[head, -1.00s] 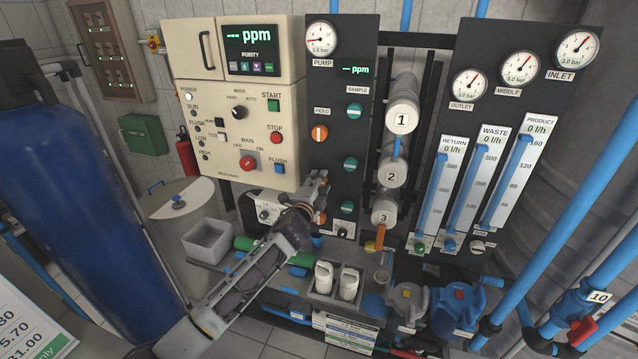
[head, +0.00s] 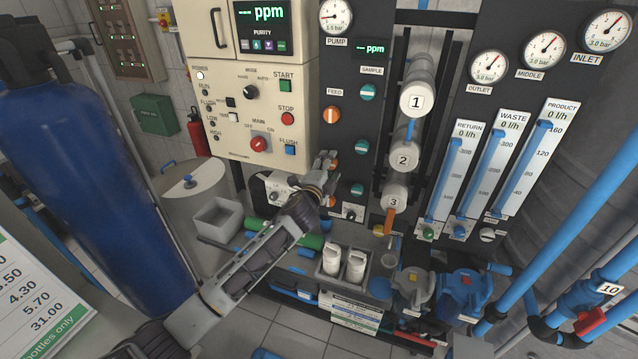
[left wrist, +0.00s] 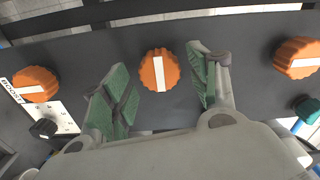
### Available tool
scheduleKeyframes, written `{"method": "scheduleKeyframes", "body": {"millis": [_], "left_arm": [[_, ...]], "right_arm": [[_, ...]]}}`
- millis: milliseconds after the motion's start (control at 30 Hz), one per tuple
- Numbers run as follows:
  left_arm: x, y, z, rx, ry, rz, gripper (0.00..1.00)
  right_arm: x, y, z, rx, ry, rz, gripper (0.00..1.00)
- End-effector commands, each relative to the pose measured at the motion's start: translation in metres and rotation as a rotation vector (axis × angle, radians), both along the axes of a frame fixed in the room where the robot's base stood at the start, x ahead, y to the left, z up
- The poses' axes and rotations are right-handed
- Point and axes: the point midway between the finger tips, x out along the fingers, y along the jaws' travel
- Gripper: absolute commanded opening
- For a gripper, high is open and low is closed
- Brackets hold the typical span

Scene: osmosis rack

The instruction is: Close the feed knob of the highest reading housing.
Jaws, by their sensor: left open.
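The dark panel (head: 352,60) bears a column of orange feed knobs and a column of teal sample knobs (head: 361,146). The top feed knob (head: 331,115) shows clear. My left gripper (head: 325,160) is at the middle feed knob, hiding most of it; the lower orange knob (head: 331,200) is partly behind it. In the left wrist view my open gripper (left wrist: 165,85) has the middle orange knob (left wrist: 159,70) between its fingers, with gaps on both sides. Its white bar lies across the bars of the neighbouring knobs (left wrist: 35,84) (left wrist: 297,57). White housings 1 (head: 418,98), 2 (head: 404,157) and 3 (head: 394,200) stand right of the panel.
A cream control box (head: 240,95) is left of the panel. Flow meters (head: 497,170) and gauges (head: 543,50) are at the right. A grey bin (head: 216,222) and white bottles (head: 331,260) stand below. A blue tank (head: 90,190) fills the left.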

Motion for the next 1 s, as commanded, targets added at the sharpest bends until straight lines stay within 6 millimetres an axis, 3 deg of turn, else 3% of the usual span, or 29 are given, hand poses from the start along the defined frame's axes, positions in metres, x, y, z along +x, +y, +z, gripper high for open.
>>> {"method": "scheduleKeyframes", "body": {"millis": [1000], "left_arm": [[-0.090, 0.029, -0.001, 0.001, 0.000, -0.001, 0.60]], "right_arm": [[0.000, 0.002, 0.000, 0.002, -0.001, 0.000, 0.40]]}}
